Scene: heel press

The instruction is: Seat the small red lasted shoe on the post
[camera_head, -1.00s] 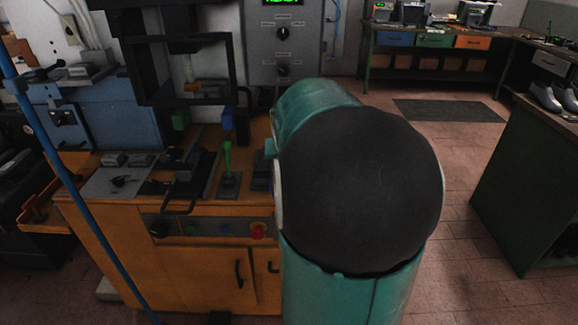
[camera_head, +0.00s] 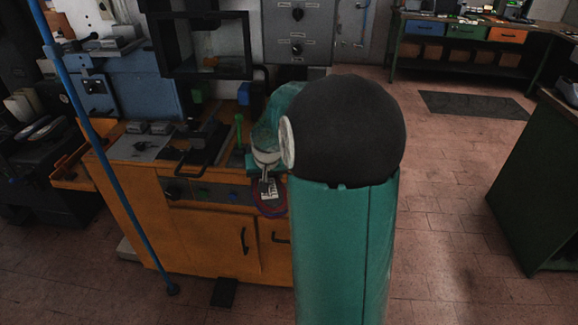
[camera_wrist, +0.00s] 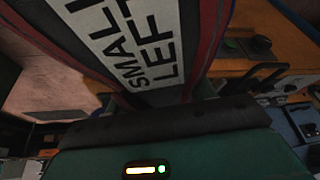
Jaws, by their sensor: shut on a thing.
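In the head view, my gripper (camera_head: 268,184) is beside the front right of the orange bench, partly hidden by my teal arm. It is shut on the small red shoe (camera_head: 271,208), of which only a small dark red-purple part shows below a white label. In the wrist view, the shoe's label (camera_wrist: 136,42) reads "SMALL LEFT", between dark red edges. The rest of the shoe is cut off or hidden. A thin green upright (camera_head: 239,130) stands on the bench top, left of my gripper; I cannot tell whether it is the post.
The orange bench (camera_head: 215,232) carries a black press frame (camera_head: 154,60) and dark fixtures. A blue pole (camera_head: 110,175) stands at the left front. A green cabinet (camera_head: 540,195) is at the right. The floor between it and my arm is clear.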

